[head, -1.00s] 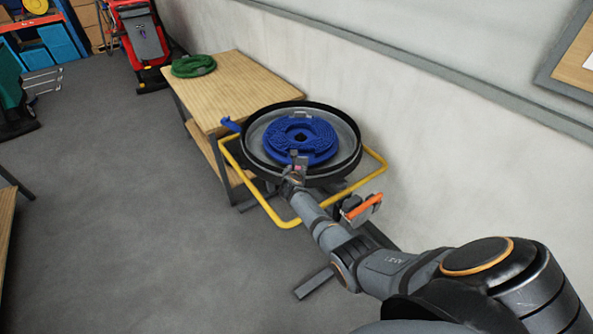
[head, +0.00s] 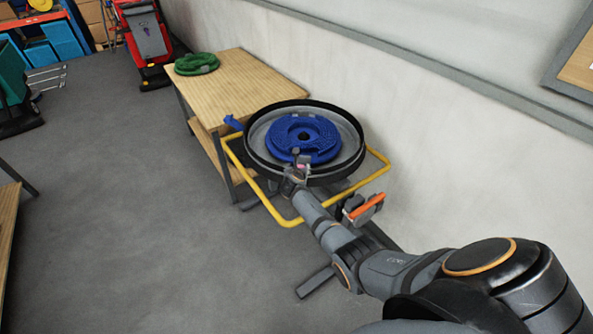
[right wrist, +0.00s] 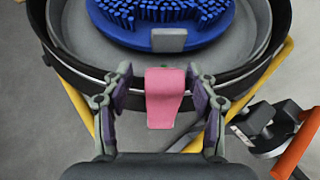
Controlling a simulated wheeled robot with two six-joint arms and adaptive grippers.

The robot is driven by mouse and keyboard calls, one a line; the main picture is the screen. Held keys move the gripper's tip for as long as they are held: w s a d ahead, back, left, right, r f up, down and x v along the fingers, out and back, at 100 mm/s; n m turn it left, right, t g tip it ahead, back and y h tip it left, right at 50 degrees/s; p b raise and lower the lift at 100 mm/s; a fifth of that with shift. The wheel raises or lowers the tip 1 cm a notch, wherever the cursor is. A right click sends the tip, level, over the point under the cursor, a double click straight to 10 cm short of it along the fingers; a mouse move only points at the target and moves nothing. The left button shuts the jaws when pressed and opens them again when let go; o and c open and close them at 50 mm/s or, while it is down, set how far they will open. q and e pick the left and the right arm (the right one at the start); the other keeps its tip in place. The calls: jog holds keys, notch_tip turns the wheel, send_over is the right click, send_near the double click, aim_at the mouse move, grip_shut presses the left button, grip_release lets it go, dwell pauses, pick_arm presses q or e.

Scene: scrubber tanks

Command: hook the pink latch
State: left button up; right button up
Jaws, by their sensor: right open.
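The pink latch (right wrist: 165,98) is a short flat tab at the near rim of the round tank (right wrist: 262,62), its lower end hanging down outside the black rim. In the head view only a small bit of pink (head: 300,166) shows at the gripper. My right gripper (right wrist: 161,76) is open, with one finger on each side of the latch and a visible gap to it on both sides. In the head view the right gripper (head: 296,170) is at the tank's near edge. My left gripper is not in view.
A blue bristled disc (head: 316,145) with a grey block lies in the tank. A yellow tube frame (head: 292,222) surrounds the tank's stand. An orange-handled part (head: 366,207) is right of my forearm.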

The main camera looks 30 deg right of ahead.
jog(key=v, duration=1.1)
jog(key=shift+a, duration=0.25)
jog(key=shift+s, duration=0.1)
jog(key=s+a+f+n+y+b, duration=0.1)
jog(key=s+a+f+n+y, duration=0.1)
jog(key=s+f+n, duration=0.7)
jog(key=s+a+f+n+y+b, duration=0.15)
jog(key=s+f+n, duration=0.45)
jog(key=f+n, duration=0.7)
jog(key=s+a+f+n+y, duration=0.2)
jog(key=s+f+n, duration=0.5)
jog(key=f+n, duration=0.4)
jog(key=s+f+n+g, duration=0.3)
jog(key=s+f, duration=0.1)
jog(key=s, duration=0.5)
jog(key=s+d+f+n+g, duration=0.1)
jog(key=s+f+n, duration=0.3)
jog(key=s, duration=0.6)
jog(key=s+f+n+g+b, duration=0.1)
jog(key=s+f+n+g, duration=0.2)
jog(key=s, duration=0.6)
jog(key=shift+s+d+f+g, duration=0.15)
jog(key=shift+s+f+g, duration=0.05)
jog(key=shift+f+g, duration=0.7)
